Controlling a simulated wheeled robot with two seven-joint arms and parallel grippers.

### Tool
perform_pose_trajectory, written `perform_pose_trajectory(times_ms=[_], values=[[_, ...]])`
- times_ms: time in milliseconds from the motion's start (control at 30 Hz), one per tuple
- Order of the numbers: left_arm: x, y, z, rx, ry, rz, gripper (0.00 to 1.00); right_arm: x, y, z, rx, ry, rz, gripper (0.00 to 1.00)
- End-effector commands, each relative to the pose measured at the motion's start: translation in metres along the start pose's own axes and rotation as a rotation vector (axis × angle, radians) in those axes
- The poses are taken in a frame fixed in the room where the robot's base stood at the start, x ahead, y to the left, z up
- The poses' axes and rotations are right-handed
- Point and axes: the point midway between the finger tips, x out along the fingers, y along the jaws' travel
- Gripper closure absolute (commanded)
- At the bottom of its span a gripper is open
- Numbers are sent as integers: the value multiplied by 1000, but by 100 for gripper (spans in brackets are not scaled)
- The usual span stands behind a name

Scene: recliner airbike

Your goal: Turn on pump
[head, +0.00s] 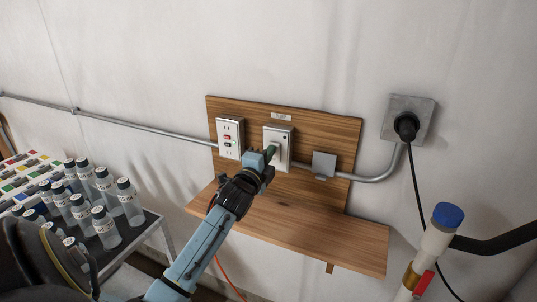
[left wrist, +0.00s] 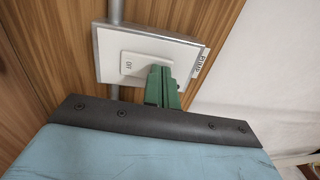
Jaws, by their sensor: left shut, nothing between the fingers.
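The pump switch is a white plate (head: 285,132) with a rocker, mounted on a wooden wall board. In the left wrist view the plate (left wrist: 167,48) carries a label that seems to read PUMP at its right edge. Its raised rocker (left wrist: 134,65) has small lettering that looks like OFF. My left gripper (head: 270,153) is shut and empty, its green fingertips (left wrist: 163,72) at the rocker's edge. I cannot tell whether they touch it. The fingers hide part of the rocker. My right gripper is not in view.
An outlet (head: 230,138) with red and dark buttons is left of the switch. A grey box (head: 324,164) is right of it. A wooden shelf (head: 340,240) juts out below. Several bottles (head: 106,226) stand at left. A black plug (head: 407,126) and a blue-capped pipe (head: 447,215) are at right.

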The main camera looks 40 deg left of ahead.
Motion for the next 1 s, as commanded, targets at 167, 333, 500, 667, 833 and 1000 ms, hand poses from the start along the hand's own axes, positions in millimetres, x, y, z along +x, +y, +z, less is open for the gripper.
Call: perform_pose_trajectory(times_ms=[167,333,500,667,833,1000], values=[[0,0,0,0,0,0,100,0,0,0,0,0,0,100],[1,-2,0,1,1,12,100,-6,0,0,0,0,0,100],[4,-2,-1,0,2,41,100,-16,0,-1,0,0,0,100],[3,0,-1,-1,2,41,100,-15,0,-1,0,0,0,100],[-3,-4,-5,-3,8,43,100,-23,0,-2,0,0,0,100],[-22,-13,-18,-3,24,44,100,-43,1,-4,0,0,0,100]])
